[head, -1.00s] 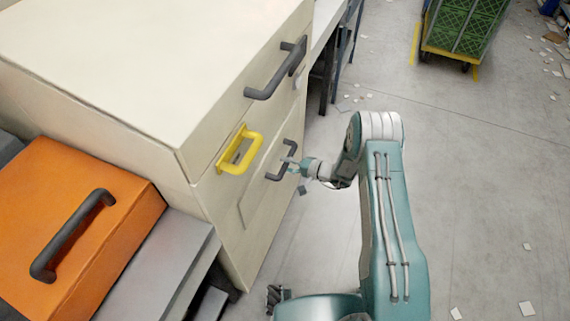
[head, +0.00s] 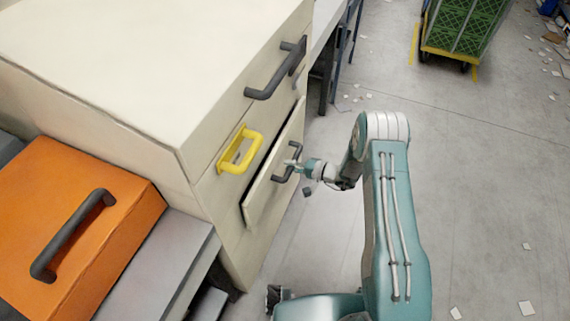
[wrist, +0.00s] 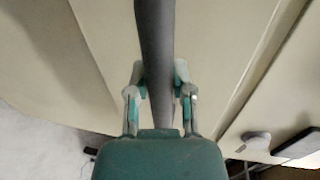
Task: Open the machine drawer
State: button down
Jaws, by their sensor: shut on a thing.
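The machine drawer (head: 264,190) is a cream front panel low on the cream cabinet (head: 110,85). It stands slightly out from the cabinet face, with a dark gap along its upper and left edges. Its dark grey bar handle (head: 281,172) shows in the head view and runs up the middle of the wrist view (wrist: 156,50). My gripper (head: 292,165) is shut on this handle. In the wrist view its green-tipped fingers (wrist: 160,90) sit on either side of the bar.
A yellow handle (head: 240,150) and another dark handle (head: 276,70) are on the cabinet above the drawer. An orange box (head: 125,215) with a dark handle sits at the left. A cart with green crates (head: 466,30) stands far back. The floor at the right is mostly clear, with paper scraps.

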jog(key=f+v, duration=0.2)
jog(key=v, duration=0.9)
jog(key=d+f+v, duration=0.1)
jog(key=f+v, duration=0.2)
jog(key=v, duration=0.9)
jog(key=shift+s+d, duration=0.3)
jog(key=shift+s, duration=0.05)
jog(key=shift+f, duration=0.1)
jog(key=shift+c, duration=2.4)
grip_release()
jog(key=shift+w, duration=0.1)
jog(key=shift+d, duration=0.1)
jog(key=v, duration=1.2)
jog(key=shift+w, duration=0.15)
